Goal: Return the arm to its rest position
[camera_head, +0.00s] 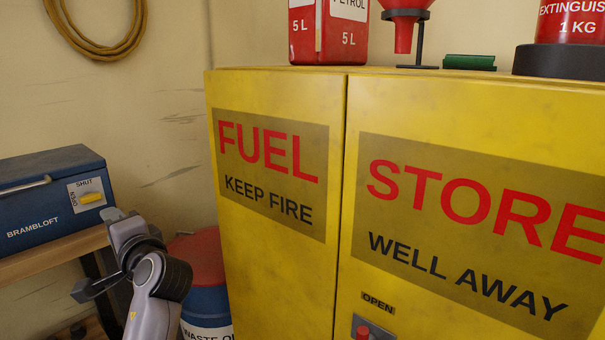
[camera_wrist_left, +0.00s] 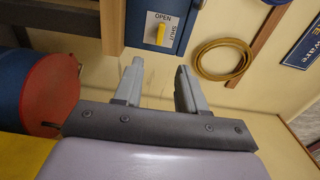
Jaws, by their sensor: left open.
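My left arm shows in the lower left of the head view, with its gripper (camera_head: 100,258) in front of the blue box and left of the yellow cabinet. In the left wrist view the two fingers of the left gripper (camera_wrist_left: 158,88) stand apart with nothing between them. Beyond the fingers is the blue box's face with a yellow lever (camera_wrist_left: 161,34) on an OPEN/SHUT plate; the lever also shows in the head view (camera_head: 91,198). The gripper appears apart from the lever. My right gripper is in neither view.
A yellow fuel cabinet (camera_head: 275,270) fills the centre and right, with a petrol can (camera_head: 328,45), a red funnel (camera_head: 404,25) and an extinguisher (camera_head: 572,25) on top. A red and blue drum (camera_head: 203,285) stands beside the arm. The blue box (camera_head: 40,205) sits on a wooden bench (camera_head: 50,262).

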